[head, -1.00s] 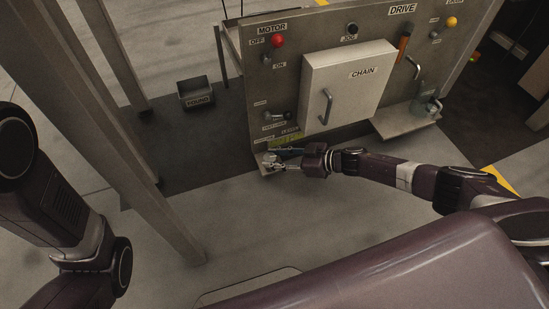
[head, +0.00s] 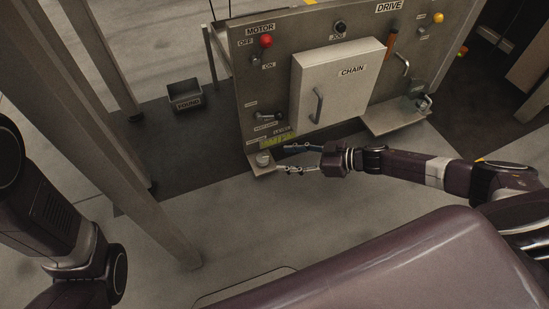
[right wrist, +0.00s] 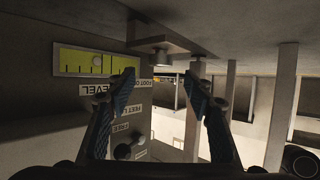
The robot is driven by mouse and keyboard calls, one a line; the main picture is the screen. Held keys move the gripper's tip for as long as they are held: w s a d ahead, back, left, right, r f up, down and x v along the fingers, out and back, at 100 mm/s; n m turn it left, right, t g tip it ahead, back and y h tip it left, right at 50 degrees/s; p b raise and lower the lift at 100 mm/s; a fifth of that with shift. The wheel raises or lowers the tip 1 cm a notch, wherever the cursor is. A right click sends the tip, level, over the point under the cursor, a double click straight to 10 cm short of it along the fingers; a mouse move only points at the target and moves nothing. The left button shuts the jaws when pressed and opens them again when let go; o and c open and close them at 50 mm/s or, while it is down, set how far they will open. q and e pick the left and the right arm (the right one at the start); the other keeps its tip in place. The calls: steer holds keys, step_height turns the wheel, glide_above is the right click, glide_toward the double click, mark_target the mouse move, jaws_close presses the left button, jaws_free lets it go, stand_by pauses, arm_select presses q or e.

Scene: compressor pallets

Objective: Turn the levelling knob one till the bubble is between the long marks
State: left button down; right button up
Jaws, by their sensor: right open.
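The levelling knob (head: 263,157) is a small pale round knob on a low shelf (head: 262,169) at the panel's lower left corner. In the right wrist view, which is upside down, the knob (right wrist: 160,57) hangs below the shelf (right wrist: 165,36). The yellow-green level (head: 278,141) is above the shelf; in the right wrist view the level (right wrist: 85,62) shows dark marks, but I cannot tell the bubble's place surely. My right gripper (head: 280,159) is open and empty, just right of the knob; its fingers also show in the wrist view (right wrist: 163,88). My left gripper is out of frame.
The chain cover (head: 337,85) stands out from the panel, right of the level. A switch lever (head: 267,116) sticks out above the level. A second shelf (head: 395,118) is at the right. A post (head: 150,170) stands at left. The floor before the panel is clear.

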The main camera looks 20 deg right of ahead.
steer(key=shift+v, duration=1.9)
